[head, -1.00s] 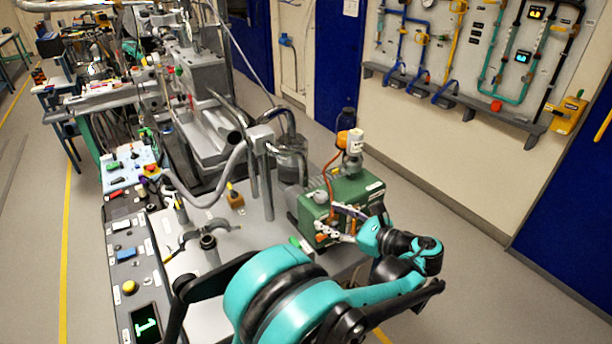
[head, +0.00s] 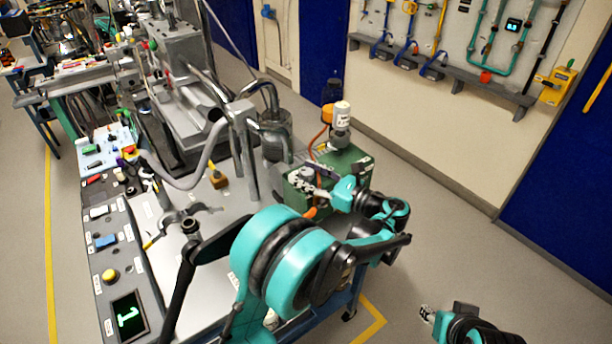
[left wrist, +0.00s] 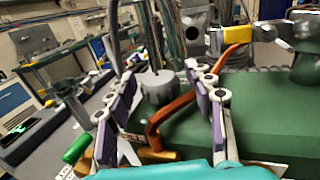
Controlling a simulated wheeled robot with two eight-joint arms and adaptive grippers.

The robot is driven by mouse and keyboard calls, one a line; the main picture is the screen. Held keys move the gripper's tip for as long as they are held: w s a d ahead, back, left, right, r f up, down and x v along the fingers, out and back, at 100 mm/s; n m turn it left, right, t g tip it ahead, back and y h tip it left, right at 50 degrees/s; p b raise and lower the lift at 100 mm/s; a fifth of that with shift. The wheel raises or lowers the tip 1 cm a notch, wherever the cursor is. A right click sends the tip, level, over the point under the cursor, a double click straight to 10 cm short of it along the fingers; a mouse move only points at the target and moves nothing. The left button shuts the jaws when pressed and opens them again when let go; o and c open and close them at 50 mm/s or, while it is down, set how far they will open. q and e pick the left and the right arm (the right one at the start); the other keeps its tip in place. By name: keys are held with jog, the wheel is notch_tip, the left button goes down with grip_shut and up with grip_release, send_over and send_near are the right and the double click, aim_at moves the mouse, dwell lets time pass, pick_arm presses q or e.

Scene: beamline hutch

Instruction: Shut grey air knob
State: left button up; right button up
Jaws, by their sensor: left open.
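A grey, round knob (left wrist: 158,87) stands in the left wrist view beside a bent orange pipe (left wrist: 172,112) on the green pump (left wrist: 255,105). My left gripper (left wrist: 163,74) is open, with one purple-padded finger on each side of the knob in that view. I cannot tell whether the pads touch it. In the head view my left gripper (head: 303,180) is at the near left side of the green pump (head: 350,160) and the knob is not distinguishable there. My right gripper (head: 427,313) is low at the right of the head view, away from the pump, over floor.
A control panel (head: 108,240) with buttons lies along the bench's left edge. A green handle (left wrist: 77,148) shows near the left finger. Floor to the right is clear.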

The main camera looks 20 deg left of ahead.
pick_arm(q)
jog(key=c, duration=1.2)
